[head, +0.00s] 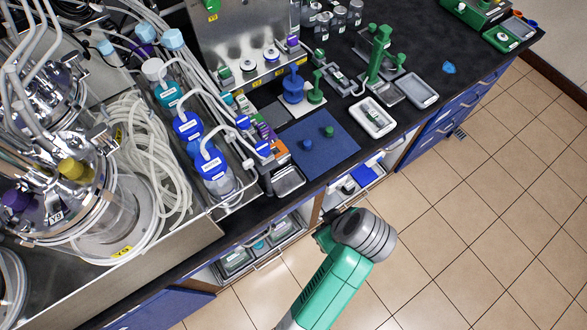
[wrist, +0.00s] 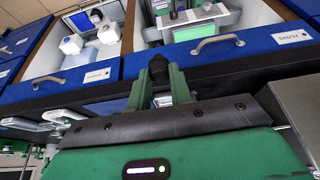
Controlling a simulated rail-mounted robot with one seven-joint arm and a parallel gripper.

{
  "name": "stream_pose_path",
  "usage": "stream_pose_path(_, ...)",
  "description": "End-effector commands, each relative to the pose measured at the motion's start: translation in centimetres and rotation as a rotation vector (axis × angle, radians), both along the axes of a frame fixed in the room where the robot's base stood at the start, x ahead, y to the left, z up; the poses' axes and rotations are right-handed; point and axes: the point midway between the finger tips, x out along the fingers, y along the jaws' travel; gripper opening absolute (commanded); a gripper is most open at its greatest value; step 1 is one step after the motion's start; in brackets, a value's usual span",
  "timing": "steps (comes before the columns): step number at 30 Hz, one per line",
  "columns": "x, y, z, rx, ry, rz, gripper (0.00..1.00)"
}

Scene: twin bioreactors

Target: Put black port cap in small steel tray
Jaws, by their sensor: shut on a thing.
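In the wrist view the green fingers of my gripper (wrist: 159,84) are shut on a black cap (wrist: 158,67), which sticks out beyond the fingertips. In the head view my gripper and the cap are hidden; only my green and grey arm shows, in front of the bench edge. A shallow grey steel-looking tray (head: 417,91) lies on the black bench at the right, apart from my arm. Another small metallic tray (head: 287,181) sits at the bench's front edge, nearer my arm. I cannot tell which is the named tray.
Two open drawers with blue fronts lie close beyond my gripper: the left (wrist: 75,80) holds white containers, the right (wrist: 228,50) a green-topped item. On the bench are a blue mat (head: 318,145) with two small knobs, a white tray (head: 372,118) and a green stand (head: 378,58).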

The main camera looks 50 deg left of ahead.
Motion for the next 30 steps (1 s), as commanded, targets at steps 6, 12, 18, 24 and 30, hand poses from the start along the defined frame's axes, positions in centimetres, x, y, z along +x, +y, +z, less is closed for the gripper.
stream_pose_path(6,0.9,6.9,0.0,-0.002,-0.002,0.008,0.0)
stream_pose_path(12,1.5,11.3,0.0,0.0,-0.001,0.003,0.0)
stream_pose_path(18,1.6,12.2,0.0,-0.001,0.001,0.0,0.0)
stream_pose_path(24,2.2,15.8,0.0,-0.001,-0.001,0.005,0.0)
stream_pose_path(30,2.2,16.5,-1.5,0.0,0.001,-0.001,0.0)
